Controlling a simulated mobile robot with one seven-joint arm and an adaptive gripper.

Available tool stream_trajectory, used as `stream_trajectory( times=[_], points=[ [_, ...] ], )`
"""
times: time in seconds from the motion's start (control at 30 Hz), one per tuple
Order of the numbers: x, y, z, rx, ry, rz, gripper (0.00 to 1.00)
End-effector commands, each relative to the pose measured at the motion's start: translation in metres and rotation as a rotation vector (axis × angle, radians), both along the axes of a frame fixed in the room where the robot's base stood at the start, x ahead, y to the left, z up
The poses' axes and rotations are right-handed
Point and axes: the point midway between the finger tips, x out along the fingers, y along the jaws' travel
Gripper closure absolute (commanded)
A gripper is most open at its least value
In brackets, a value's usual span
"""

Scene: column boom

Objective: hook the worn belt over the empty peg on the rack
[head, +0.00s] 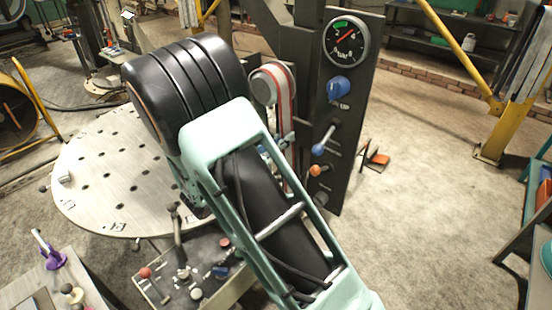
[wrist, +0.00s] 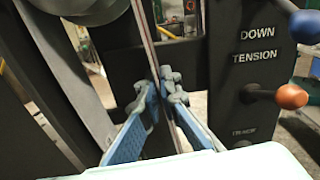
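A belt (head: 290,88) with red and pale stripes loops over a grey drum (head: 263,88) in the head view, left of a dark control panel. In the wrist view the belt (wrist: 149,35) is a thin, nearly edge-on strip running down between my fingers. My gripper (wrist: 160,88) has its blue fingers close together, one on each side of the belt, and appears shut on it. In the head view my arm hides most of the gripper and part of the belt's lower run. I cannot make out the rack or an empty peg in either view.
The dark panel (head: 350,115) carries a gauge (head: 346,42), a blue knob (head: 339,88) and levers. An orange-knobbed lever (wrist: 291,96) stands right of my gripper. A round perforated table (head: 90,180) lies left, a control box (head: 205,270) below. Open floor (head: 420,200) is at right.

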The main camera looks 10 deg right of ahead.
Motion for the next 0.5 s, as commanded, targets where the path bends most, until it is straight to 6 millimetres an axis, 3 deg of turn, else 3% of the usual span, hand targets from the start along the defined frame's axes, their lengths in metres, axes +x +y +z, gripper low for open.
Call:
stream_trajectory(
  times=[0.5],
  points=[
    [-0.0014, -0.0005, 0.0051, -0.001, 0.0, 0.002, 1.0]
  ],
)
